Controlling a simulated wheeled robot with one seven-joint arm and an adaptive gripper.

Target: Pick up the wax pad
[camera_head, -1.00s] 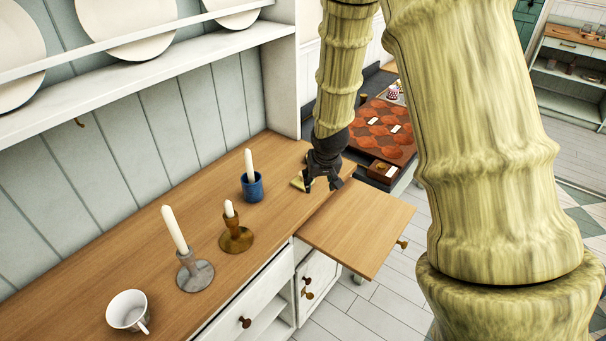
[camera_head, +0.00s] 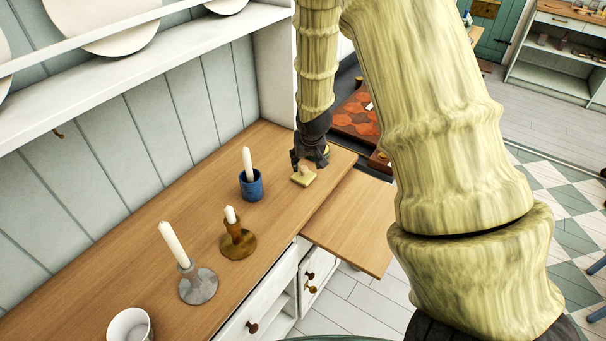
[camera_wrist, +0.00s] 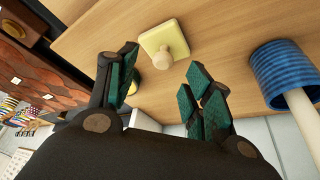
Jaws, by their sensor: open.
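The wax pad (camera_head: 304,178) is a small pale yellow square with a light wooden knob on top. It lies on the wooden counter near its right end. In the wrist view the wax pad (camera_wrist: 155,40) lies beyond my fingertips, its knob pointing toward the camera. My gripper (camera_head: 308,158) is just behind and above the pad in the head view. In the wrist view my gripper (camera_wrist: 160,75) is open and empty, its green-padded fingers apart, with the pad outside them. A small round yellowish thing (camera_wrist: 133,84) shows partly behind the left finger.
A blue cup with a candle (camera_head: 251,186) stands left of the pad. A wooden board (camera_head: 350,225) juts out at the front. A wall shelf (camera_head: 150,75) hangs above.

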